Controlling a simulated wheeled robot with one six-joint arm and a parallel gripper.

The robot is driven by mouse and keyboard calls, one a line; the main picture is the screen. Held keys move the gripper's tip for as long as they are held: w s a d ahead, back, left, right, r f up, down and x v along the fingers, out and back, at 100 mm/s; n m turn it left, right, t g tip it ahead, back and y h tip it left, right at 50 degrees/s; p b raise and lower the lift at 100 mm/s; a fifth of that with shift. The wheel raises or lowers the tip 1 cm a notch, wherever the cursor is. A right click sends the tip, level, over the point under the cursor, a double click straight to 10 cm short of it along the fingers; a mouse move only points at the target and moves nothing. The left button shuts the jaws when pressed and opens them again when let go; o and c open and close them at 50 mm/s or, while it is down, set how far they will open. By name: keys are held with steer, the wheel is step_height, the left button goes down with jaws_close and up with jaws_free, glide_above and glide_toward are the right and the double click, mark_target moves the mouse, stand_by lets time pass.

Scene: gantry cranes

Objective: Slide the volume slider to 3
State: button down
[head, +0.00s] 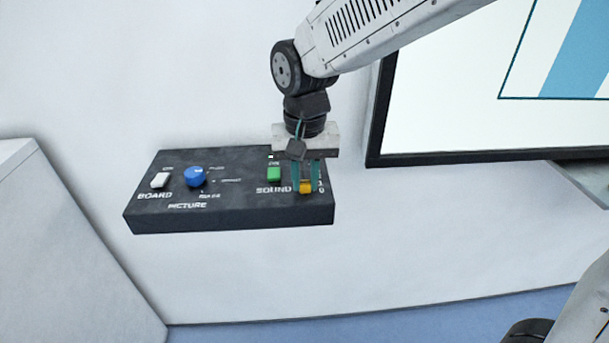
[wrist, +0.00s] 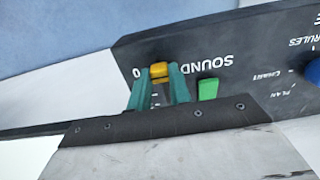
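The volume slider's yellow knob (head: 305,188) sits at the front end of its track, beside the "0" mark, on the right part of the dark control panel (head: 235,211). My gripper (head: 307,187) reaches down from above with one teal finger on each side of the knob. In the wrist view the knob (wrist: 159,71) fills the space between the fingertips (wrist: 160,78), which look closed against it. The fingers and gripper body hide most of the track and its higher marks.
A green switch (head: 274,174) sits just left of the slider, by the "SOUND" label. Farther left are a blue "PICTURE" knob (head: 195,176) and a white "BOARD" switch (head: 160,180). A dark-framed screen (head: 450,110) is on the wall at right.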

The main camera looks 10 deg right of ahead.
mark_target(302, 170)
steer(key=w, duration=0.6)
steer(key=shift+w+d, duration=0.1)
steer(key=shift+w, duration=0.25)
steer(key=c, duration=1.3)
jaws_free()
steer(key=shift+r, duration=0.1)
step_height(302, 170, up, 8)
steer(key=shift+f, duration=0.15)
